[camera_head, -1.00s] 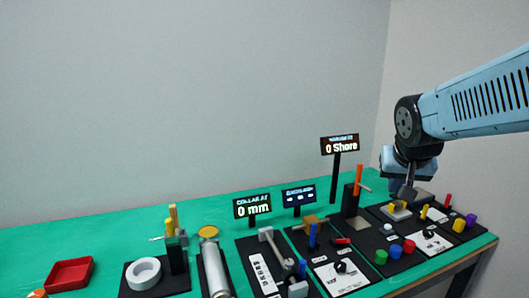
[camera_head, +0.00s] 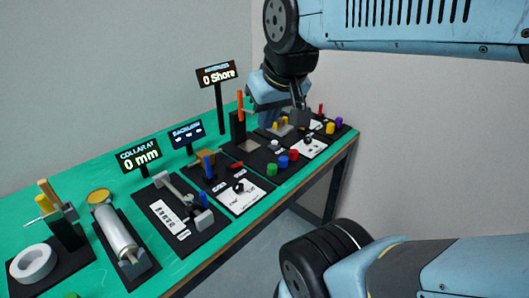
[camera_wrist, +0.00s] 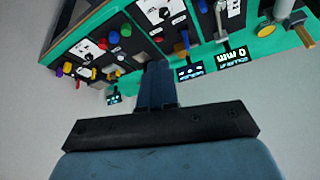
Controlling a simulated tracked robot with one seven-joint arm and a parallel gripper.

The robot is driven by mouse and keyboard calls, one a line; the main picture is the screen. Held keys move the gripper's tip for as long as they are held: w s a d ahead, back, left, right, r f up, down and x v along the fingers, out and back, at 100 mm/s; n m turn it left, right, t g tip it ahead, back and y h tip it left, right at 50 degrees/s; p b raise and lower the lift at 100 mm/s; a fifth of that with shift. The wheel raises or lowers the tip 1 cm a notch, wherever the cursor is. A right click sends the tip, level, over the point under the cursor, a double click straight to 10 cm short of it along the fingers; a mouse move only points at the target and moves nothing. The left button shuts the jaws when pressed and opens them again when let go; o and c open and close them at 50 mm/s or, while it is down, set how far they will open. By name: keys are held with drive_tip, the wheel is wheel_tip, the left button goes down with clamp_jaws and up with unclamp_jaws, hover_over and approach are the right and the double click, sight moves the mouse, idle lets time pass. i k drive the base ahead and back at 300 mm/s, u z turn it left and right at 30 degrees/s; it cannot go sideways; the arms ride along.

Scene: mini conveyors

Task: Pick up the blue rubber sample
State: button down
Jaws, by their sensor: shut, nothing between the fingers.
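The blue rubber sample (camera_head: 283,161) is a short cylinder standing on a black board (camera_head: 262,160), between a green cylinder (camera_head: 271,169) and a red cylinder (camera_head: 294,154). It also shows small in the wrist view (camera_wrist: 114,37), towards the upper left. My gripper (camera_head: 299,116) appears above and behind the samples in the head view, apart from the blue one. In the wrist view my gripper (camera_wrist: 157,72) is shut and empty, its fingers side by side.
A hardness post with a "0 Shore" display (camera_head: 216,74) stands behind the samples. Yellow (camera_head: 330,128) and purple (camera_head: 338,121) cylinders stand at the far right end. A roller (camera_head: 118,235) and white ring (camera_head: 33,263) sit at the left. Free floor lies before the green bench.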

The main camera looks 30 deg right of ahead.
sight(283, 160)
drive_tip(key=u, duration=0.45)
drive_tip(key=i, duration=0.15)
drive_tip(key=z, duration=2.85)
drive_tip(key=k, duration=0.8)
drive_tip(key=u, duration=0.2)
